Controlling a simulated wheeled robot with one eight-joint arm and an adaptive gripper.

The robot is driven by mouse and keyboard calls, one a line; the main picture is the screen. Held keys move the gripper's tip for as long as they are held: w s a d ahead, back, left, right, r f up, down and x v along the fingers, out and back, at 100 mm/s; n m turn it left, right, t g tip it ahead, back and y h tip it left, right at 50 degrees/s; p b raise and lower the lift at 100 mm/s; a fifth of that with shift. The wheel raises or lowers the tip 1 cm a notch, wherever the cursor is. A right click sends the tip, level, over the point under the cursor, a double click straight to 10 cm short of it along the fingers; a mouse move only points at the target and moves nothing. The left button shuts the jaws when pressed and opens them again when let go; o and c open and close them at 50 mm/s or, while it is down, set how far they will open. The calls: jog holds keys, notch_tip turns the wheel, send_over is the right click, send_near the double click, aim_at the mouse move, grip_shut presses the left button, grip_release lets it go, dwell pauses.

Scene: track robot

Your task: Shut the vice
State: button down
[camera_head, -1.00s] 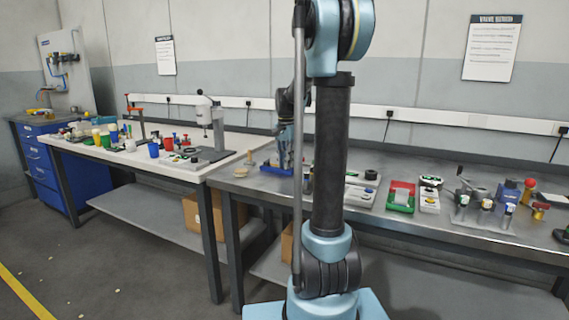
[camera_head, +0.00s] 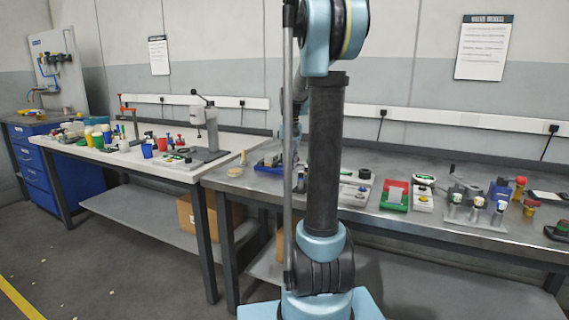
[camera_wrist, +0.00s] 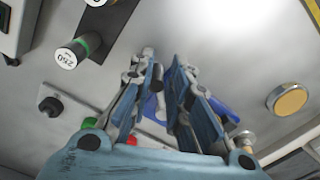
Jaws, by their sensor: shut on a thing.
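The blue vice (camera_head: 268,165) is at the left end of the steel bench, low and partly hidden by my arm. My gripper (camera_wrist: 165,70) is at the vice; in the head view my arm column largely covers it. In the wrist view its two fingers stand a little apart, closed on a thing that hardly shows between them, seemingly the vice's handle. A blue part (camera_wrist: 153,106), likely of the vice, shows behind and between the fingers. How far apart the vice jaws are cannot be seen.
Right of my arm on the steel bench (camera_head: 405,232) are a red-and-green tray (camera_head: 395,196), a grey button box (camera_head: 423,199) and a metal stand with several knobs (camera_head: 475,214). The white bench (camera_head: 110,160) at left holds cups and a press (camera_head: 207,130).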

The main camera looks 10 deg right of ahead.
jog(key=d+n, duration=0.1)
jog(key=n, duration=0.1)
jog(key=d+n, duration=0.1)
jog(key=shift+w+n, duration=0.35)
jog(key=shift+n, duration=0.05)
jog(key=shift+w+d+n, duration=0.35)
jog(key=shift+d+n, duration=0.1)
jog(key=shift+n, duration=0.55)
jog(key=shift+w+d+n, duration=0.3)
jog(key=shift+d+n, duration=0.15)
jog(key=shift+n, duration=0.55)
jog(key=shift+d, duration=0.1)
jog(key=c, duration=1.6)
grip_release()
jog(key=shift+w, duration=0.1)
jog(key=shift+r, duration=0.45)
notch_tip(320, 180, up, 11)
